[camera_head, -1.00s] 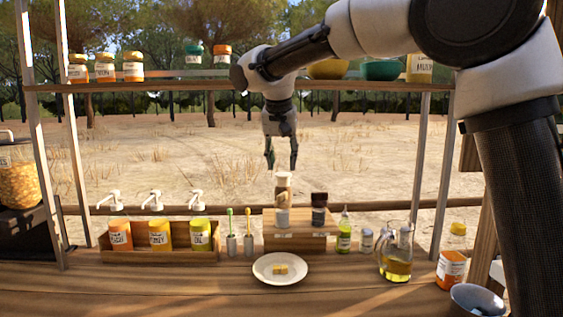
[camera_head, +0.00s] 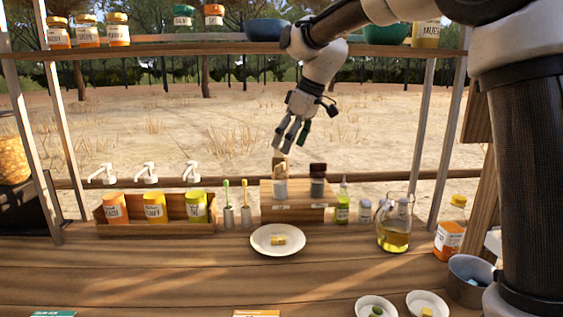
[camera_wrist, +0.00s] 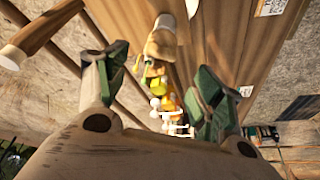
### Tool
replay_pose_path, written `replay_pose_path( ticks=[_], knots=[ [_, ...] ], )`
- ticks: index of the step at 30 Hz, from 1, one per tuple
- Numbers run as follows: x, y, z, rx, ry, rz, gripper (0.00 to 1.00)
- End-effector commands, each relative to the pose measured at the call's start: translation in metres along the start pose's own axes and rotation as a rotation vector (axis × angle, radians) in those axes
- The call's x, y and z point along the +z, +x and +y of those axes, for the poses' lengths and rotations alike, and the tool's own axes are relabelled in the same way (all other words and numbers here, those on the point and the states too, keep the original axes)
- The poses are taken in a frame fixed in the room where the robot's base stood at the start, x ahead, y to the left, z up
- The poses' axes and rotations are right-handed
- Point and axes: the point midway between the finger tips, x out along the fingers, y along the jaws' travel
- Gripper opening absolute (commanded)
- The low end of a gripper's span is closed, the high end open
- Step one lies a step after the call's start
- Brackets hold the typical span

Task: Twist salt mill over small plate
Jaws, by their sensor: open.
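Two mills stand upright on a wooden riser (camera_head: 293,208). One is pale wood and glass (camera_head: 280,187), likely the salt mill; the other has a dark top (camera_head: 318,186). Their labels are too small to read. My gripper (camera_head: 289,147) is open and empty, tilted above the pale mill and apart from it. In the wrist view, a pale wooden-topped object, probably that mill (camera_wrist: 160,42), shows beyond and between the open fingers (camera_wrist: 161,70). The small white plate (camera_head: 260,243) lies on the counter in front of the riser, with yellow pieces (camera_head: 278,240) on it.
Pump bottles stand in a wooden box (camera_head: 160,226) at left. A green bottle (camera_head: 343,205), an oil jug (camera_head: 394,235) and an orange-labelled bottle (camera_head: 448,240) stand at right. A shelf (camera_head: 190,50) with jars and bowls runs above. The front counter has clear room.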

Motion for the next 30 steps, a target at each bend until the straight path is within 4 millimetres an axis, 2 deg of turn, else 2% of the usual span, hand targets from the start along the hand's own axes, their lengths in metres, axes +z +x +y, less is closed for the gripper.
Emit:
replay_pose_path(
  ticks=[6,12,16,23,30],
  knots=[
    [0.001,0.037,0.000,-0.002,0.001,-0.005,0.68],
    [0.001,0.064,0.000,-0.001,0.001,-0.004,0.68],
    [0.000,0.070,0.000,0.001,0.002,-0.002,0.68],
    [0.000,0.071,0.000,0.001,0.002,-0.002,0.68],
    [0.000,0.071,0.000,0.001,0.002,-0.002,0.26]
  ],
)
